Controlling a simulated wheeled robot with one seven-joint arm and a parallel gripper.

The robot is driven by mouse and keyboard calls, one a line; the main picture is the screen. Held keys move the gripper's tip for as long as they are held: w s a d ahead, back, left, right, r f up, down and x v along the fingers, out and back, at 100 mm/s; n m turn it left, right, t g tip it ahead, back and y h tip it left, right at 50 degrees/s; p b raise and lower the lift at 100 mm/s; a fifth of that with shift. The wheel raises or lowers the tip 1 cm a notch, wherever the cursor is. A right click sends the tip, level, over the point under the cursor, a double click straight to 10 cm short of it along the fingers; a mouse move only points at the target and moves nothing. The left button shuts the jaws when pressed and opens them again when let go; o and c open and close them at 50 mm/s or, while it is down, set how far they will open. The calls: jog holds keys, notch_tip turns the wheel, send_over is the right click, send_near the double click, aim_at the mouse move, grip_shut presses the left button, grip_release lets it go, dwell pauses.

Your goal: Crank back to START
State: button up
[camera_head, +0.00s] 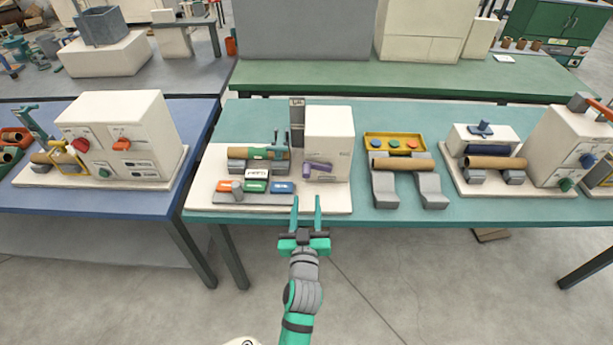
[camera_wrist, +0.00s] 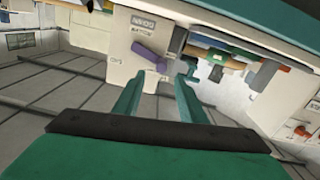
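The spiral winder in front of me has a white box (camera_head: 330,128) on a pale base plate (camera_head: 330,200). A purple crank handle (camera_head: 317,169) sticks out of the box's front, pointing roughly sideways. It also shows in the wrist view (camera_wrist: 148,57), with small dark labels beside it on the white face. I cannot read a START mark clearly. A brown tube with a green band (camera_head: 258,153) lies left of the box. My gripper (camera_head: 306,199) is open and empty in front of the plate, apart from the crank. In the wrist view its fingers (camera_wrist: 159,75) stand apart.
Orange, green and blue blocks (camera_head: 255,187) sit at the plate's front left. Right of the winder, a brown tube (camera_head: 407,164) rests on grey supports by a yellow button panel (camera_head: 394,142). Another machine stands on the blue table (camera_head: 190,150) to the left. The floor before the table is clear.

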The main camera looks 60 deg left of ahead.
aim_at(306, 177)
jog(key=x, duration=1.1)
jog(key=shift+s+a, duration=0.1)
jog(key=shift+s, duration=0.05)
